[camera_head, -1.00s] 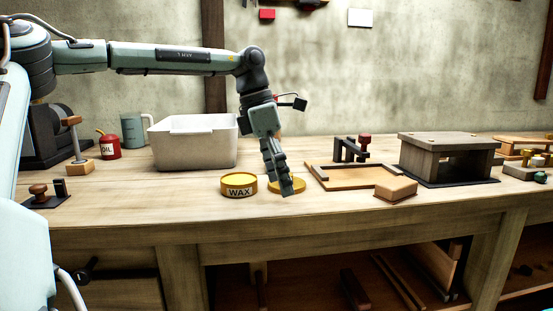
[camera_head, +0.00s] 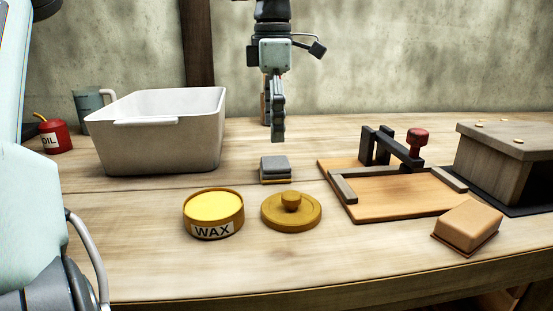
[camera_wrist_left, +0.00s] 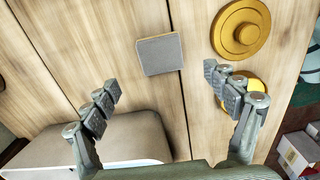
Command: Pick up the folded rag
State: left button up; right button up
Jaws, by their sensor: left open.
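The folded rag (camera_head: 275,163) is a small grey layered square lying on the workbench, between the white tub and the wooden jig board. In the left wrist view it is a grey square (camera_wrist_left: 159,55) just beyond the fingertips. My left gripper (camera_head: 277,138) points down above the bench, over or slightly behind the rag in the head view, with a visible gap. In the left wrist view the gripper (camera_wrist_left: 161,82) has its fingers spread wide with nothing between them. My right gripper is not in view.
A wax tin (camera_head: 213,222) and its knobbed lid (camera_head: 291,214) sit in front of the rag. A white tub (camera_head: 160,150) stands left. A jig board (camera_head: 385,207) with a red-knobbed clamp (camera_head: 417,137) and a tan block (camera_head: 468,226) lie right.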

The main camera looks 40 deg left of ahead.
aim_at(275, 161)
pick_arm(q)
jog(key=shift+w+a, duration=0.1)
jog(key=shift+f, duration=0.4)
jog(key=f, duration=0.6)
jog(key=shift+d+f, duration=0.15)
jog(key=shift+d, duration=0.1)
jog(key=shift+f, duration=0.25)
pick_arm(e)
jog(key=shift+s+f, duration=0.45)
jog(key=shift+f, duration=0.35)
pick_arm(q)
jog(key=shift+c, duration=0.6)
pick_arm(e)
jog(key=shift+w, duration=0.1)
